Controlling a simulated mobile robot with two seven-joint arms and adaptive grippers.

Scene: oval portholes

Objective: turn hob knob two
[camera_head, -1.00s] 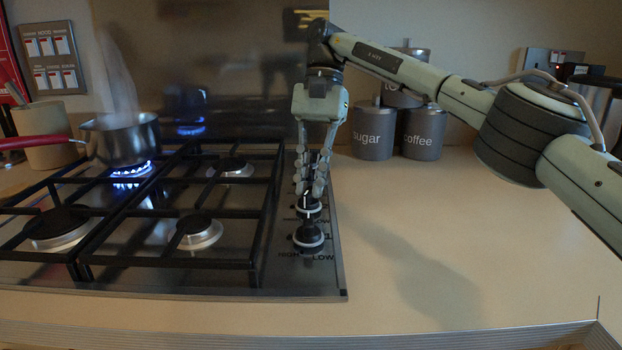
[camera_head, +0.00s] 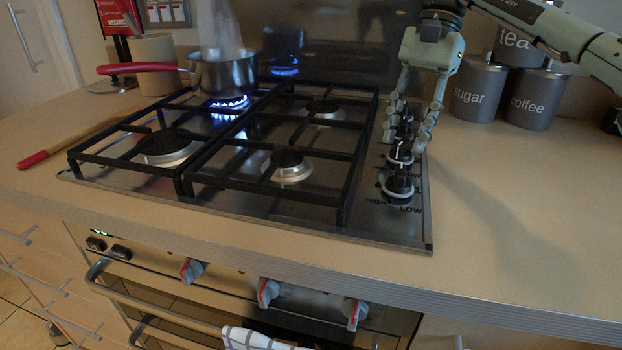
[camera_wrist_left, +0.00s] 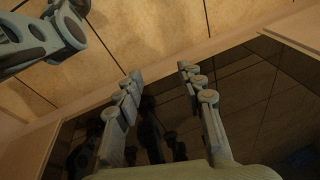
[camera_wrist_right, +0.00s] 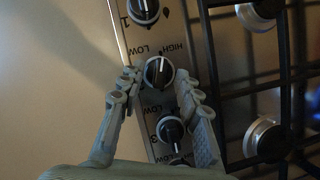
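The hob knobs stand in a row on the steel strip at the hob's right edge. Knob two (camera_head: 399,155) is black with a pale ring and white line, second from the front; the right wrist view shows it (camera_wrist_right: 159,72) between my fingertips. My right gripper (camera_head: 404,141) points down, open, one finger on each side of it; contact is not clear. Knob one (camera_head: 398,187) is nearer the front, and knob three (camera_wrist_right: 170,130) lies behind, between the fingers in the right wrist view. My left gripper (camera_wrist_left: 157,75) is open and empty, outside the head view.
A steaming pan (camera_head: 224,72) with a red handle sits over a lit burner at the back left. Sugar (camera_head: 479,88) and coffee (camera_head: 540,98) canisters stand behind right. The counter (camera_head: 510,200) right of the hob is clear. Oven knobs (camera_head: 268,292) line the front below.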

